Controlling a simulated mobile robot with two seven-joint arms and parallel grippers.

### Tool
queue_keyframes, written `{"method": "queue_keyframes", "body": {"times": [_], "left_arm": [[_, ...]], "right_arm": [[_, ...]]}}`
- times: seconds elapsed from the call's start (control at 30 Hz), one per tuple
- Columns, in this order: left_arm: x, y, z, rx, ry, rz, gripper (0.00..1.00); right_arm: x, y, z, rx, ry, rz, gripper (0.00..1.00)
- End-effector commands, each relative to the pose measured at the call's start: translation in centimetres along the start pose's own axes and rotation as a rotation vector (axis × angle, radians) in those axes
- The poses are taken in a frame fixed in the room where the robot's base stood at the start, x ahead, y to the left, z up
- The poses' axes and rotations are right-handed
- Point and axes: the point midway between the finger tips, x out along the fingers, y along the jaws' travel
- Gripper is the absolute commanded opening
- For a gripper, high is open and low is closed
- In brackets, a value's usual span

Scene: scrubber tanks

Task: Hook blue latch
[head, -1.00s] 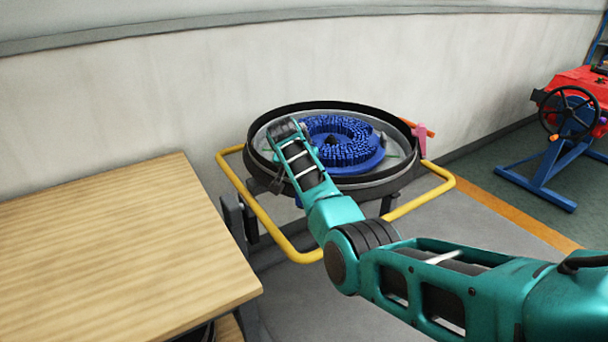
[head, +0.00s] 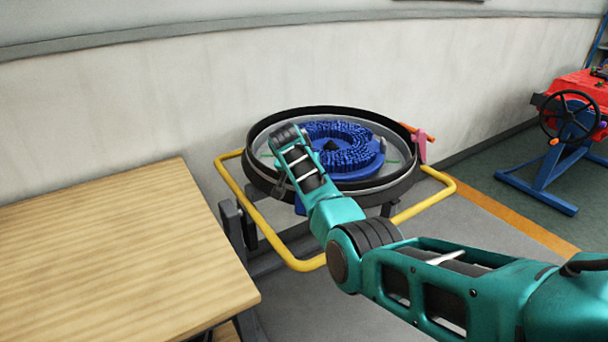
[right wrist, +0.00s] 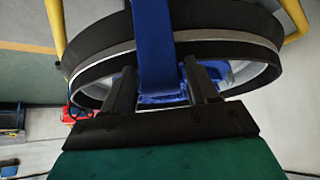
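The blue latch (right wrist: 153,45) is a flat blue bar standing upright in the right wrist view, across the dark rim of the round tank (right wrist: 85,60). My right gripper (right wrist: 163,82) is open, with its two dark fingers on either side of the latch. A gap shows at the right finger; whether the left finger touches cannot be told. In the head view the tank (head: 405,187) holds a round blue brush (head: 345,160). My right gripper (head: 280,188) is at the tank's near left side, partly hidden by its wrist. A blue piece, likely the latch, shows beside it (head: 300,205). My left gripper is not in view.
A yellow tube frame (head: 300,265) surrounds the tank. A wooden table (head: 110,250) stands at the left. A pink part with an orange handle (head: 421,146) is at the tank's right rim. A red machine on a blue stand (head: 560,180) is far right. A wall rises behind.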

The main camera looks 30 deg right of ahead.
Motion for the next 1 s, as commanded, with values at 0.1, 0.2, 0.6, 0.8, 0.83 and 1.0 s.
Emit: {"method": "queue_keyframes", "body": {"times": [0.1, 0.2, 0.6, 0.8, 0.83, 1.0], "left_arm": [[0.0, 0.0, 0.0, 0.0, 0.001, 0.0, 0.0], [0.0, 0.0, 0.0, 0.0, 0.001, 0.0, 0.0], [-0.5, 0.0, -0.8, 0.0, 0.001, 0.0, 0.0], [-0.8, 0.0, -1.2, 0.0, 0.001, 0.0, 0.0], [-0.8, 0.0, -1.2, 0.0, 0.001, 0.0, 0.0], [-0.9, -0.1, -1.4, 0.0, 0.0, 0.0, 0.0]], "right_arm": [[-0.1, -0.1, -0.1, 0.001, 0.001, -0.001, 0.66], [-0.1, -0.1, -0.1, 0.001, 0.001, -0.002, 0.66], [-2.7, -0.1, -0.2, 0.002, 0.003, -0.004, 0.66], [-6.2, -0.1, -0.2, 0.003, 0.004, -0.005, 0.66], [-6.8, -0.1, -0.2, 0.003, 0.004, -0.004, 0.66], [-9.9, -0.1, -0.1, 0.003, 0.003, -0.004, 0.66]]}}
